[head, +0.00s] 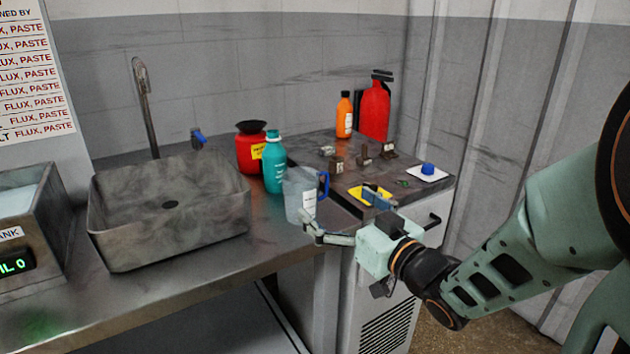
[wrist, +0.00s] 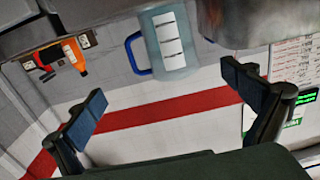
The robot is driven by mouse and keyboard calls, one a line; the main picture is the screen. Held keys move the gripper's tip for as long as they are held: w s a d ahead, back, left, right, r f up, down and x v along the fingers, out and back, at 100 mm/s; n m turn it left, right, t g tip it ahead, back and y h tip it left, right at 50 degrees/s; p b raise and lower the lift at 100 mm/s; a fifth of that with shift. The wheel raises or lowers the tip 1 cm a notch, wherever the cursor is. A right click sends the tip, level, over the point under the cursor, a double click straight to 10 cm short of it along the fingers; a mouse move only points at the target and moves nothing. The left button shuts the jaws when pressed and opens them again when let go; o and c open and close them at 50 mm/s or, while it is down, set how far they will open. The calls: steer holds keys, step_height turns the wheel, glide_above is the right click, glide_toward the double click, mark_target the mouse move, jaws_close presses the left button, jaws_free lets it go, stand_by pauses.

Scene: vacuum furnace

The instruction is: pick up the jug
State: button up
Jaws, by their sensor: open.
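The jug (head: 300,199) is translucent and pale, with a white label and a blue handle on its right side in the head view. It stands upright on the metal counter, just right of the sink. My gripper (head: 340,209) is open and empty at the counter's front edge, in front of and to the right of the jug. In the wrist view the jug (wrist: 174,42) lies ahead of the spread fingers (wrist: 168,90), roughly midway between them and apart from both. Its handle there points left.
A teal bottle (head: 273,168) and a red container (head: 250,150) stand close behind the jug. The sink (head: 170,225) is to its left. To the right, a cabinet top holds a yellow tray (head: 356,194), small metal parts, an orange bottle (head: 344,115) and a red canister (head: 375,108).

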mark_target(302, 177)
steer(key=shift+p+x, duration=0.9)
steer(key=shift+p, duration=1.2)
steer(key=shift+x, duration=0.95)
steer(key=shift+b+x, duration=0.65)
steer(key=shift+x, duration=2.45)
steer(key=shift+s+a, duration=0.15)
steer(key=shift+c, duration=0.2)
steer(key=shift+r, duration=0.1)
steer(key=c, duration=1.3)
steer(key=shift+r, duration=0.1)
steer(key=shift+c, duration=0.2)
